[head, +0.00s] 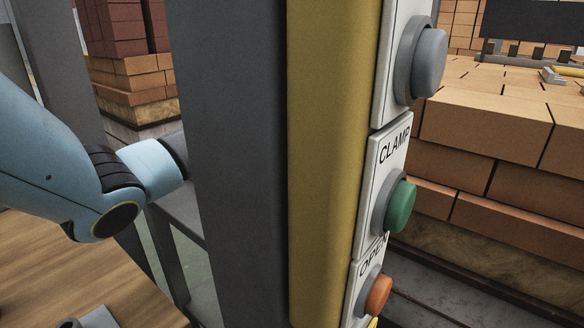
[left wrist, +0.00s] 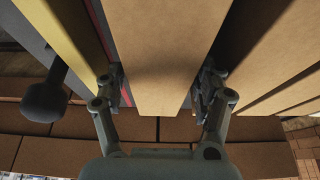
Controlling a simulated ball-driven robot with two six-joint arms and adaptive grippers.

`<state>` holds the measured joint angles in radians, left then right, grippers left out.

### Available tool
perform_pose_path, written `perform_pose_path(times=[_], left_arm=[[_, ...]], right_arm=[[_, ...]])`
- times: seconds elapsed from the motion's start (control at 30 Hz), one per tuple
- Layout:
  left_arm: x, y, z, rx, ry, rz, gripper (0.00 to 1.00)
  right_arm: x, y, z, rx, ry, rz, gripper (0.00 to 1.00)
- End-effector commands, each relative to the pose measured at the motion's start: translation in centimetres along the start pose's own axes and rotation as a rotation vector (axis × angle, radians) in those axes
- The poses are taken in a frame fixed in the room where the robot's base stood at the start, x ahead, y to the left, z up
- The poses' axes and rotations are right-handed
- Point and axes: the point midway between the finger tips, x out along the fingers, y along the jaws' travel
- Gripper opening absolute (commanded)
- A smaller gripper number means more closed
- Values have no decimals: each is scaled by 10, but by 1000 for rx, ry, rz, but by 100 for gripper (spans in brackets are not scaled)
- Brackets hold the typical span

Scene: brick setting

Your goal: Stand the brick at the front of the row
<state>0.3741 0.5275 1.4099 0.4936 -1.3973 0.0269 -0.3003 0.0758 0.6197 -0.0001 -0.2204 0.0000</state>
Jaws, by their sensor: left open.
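In the left wrist view a long tan brick (left wrist: 160,45) runs through the middle of the picture. My left gripper (left wrist: 161,80) is open, with one finger on each side of this brick. A narrow gap shows between each fingertip pad and the brick. More tan bricks (left wrist: 275,50) of the row stand to its right, with dark gaps between them. In the head view my left arm reaches in from the left, and its gripper is hidden behind a grey and yellow post. My right gripper is in neither view.
The grey and yellow post (head: 325,150) carries a grey button (head: 428,62), a green CLAMP button (head: 401,207) and an orange OPEN button (head: 378,294). Stacked bricks (head: 490,120) stand right of it. In the wrist view a dark knob (left wrist: 44,102) is close to the left finger.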

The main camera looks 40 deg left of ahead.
Motion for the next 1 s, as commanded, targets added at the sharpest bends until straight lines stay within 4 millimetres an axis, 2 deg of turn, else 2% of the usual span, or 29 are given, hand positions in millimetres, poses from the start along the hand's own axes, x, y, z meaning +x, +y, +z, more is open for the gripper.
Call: perform_pose_path(times=[0.5,0.7,1.0], left_arm=[[-101,-1,-1,3,2,-3,72],[-118,0,0,1,0,-1,72],[-119,0,0,0,0,0,72]], right_arm=[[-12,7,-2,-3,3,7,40],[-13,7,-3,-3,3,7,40],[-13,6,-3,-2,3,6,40]])
